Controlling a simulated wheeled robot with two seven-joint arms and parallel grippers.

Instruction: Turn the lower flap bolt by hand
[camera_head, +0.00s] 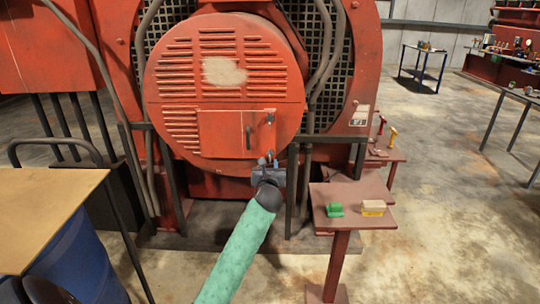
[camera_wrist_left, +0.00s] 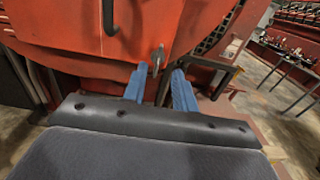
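The large round red housing (camera_head: 180,75) has a square flap (camera_head: 222,130) low on its front, with a dark upright handle (camera_head: 249,137). A small upper bolt (camera_head: 270,117) shows at the flap's upper right. The lower flap bolt (camera_wrist_left: 157,58) is a small grey metal piece at the flap's lower edge. My left gripper (camera_head: 268,160) is in front of the flap's lower right corner. In the left wrist view its two blue fingers (camera_wrist_left: 159,72) are apart, with the bolt showing between and just beyond their tips. I cannot tell whether they touch it. My right gripper is not in view.
A red stand (camera_head: 340,220) at the right holds a green brush (camera_head: 334,210) and a yellow-and-tan brush (camera_head: 373,208). A wooden board (camera_head: 45,210) is at the left. Open floor lies at the right.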

